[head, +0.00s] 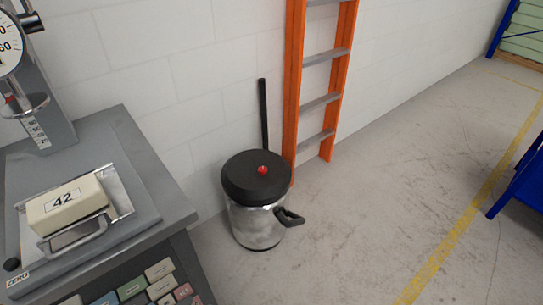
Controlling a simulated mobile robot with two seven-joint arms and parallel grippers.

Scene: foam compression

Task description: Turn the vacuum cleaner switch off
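The vacuum cleaner (257,222) stands upright on the floor in the middle of the head view, close to the wall. It has a metallic drum and a black lid (243,181). A small red switch (263,170) sits on top of the lid; I cannot tell its on or off position. A black hose or nozzle (290,216) sticks out at its right side. A black upright tube (263,112) rises behind it. Neither of my grippers is in view.
A grey table (165,190) at the left holds a dial gauge press (40,100) and a metal tray with a foam block marked 42 (68,207). Colored blocks (160,270) lie below. An orange ladder (293,90) leans behind the vacuum.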

